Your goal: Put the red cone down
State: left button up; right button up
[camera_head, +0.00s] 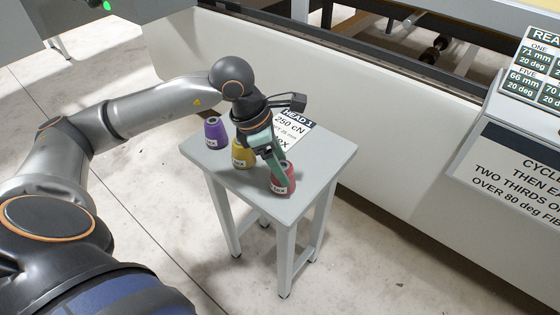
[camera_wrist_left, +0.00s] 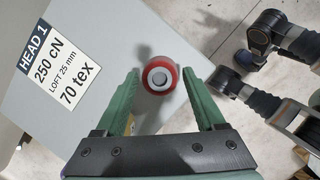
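The red cone (camera_head: 282,179) stands upright on the small grey table (camera_head: 334,152), near its front edge. In the left wrist view the red cone (camera_wrist_left: 158,77) is seen from above, with its pale top and dark centre hole. My left gripper (camera_head: 271,160) reaches down to it. In the left wrist view the green fingers of the left gripper (camera_wrist_left: 161,74) are spread on either side of the cone, with a gap showing on both sides. My right gripper cannot be made out in either view.
A yellow cone (camera_head: 242,154) stands close to the left gripper, and a purple cone (camera_head: 215,133) stands farther left. A printed card (camera_wrist_left: 60,55) lies on the table. A large white machine panel (camera_head: 390,140) is behind the table.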

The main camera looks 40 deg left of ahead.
pick_arm(q)
jog(key=shift+o, duration=1)
jog(key=shift+r, duration=0.15)
pick_arm(e)
jog(key=shift+r, duration=0.1)
pick_arm(q)
jog(key=v, duration=0.2)
jog(key=shift+a+r+p, duration=0.1)
jog(key=shift+r+p, duration=0.25)
jog(key=shift+p, duration=0.05)
jog(key=p+v, duration=0.1)
jog(key=v, duration=0.8)
pick_arm(e)
jog(key=s+f, duration=0.1)
jog(key=s+f+g, duration=0.1)
jog(key=s+g, duration=0.1)
jog(key=shift+a+f, duration=0.25)
jog(key=shift+f, duration=0.15)
pick_arm(q)
jog(key=shift+s+r, duration=0.1)
jog(key=shift+s, duration=0.05)
pick_arm(e)
jog(key=shift+s, duration=0.15)
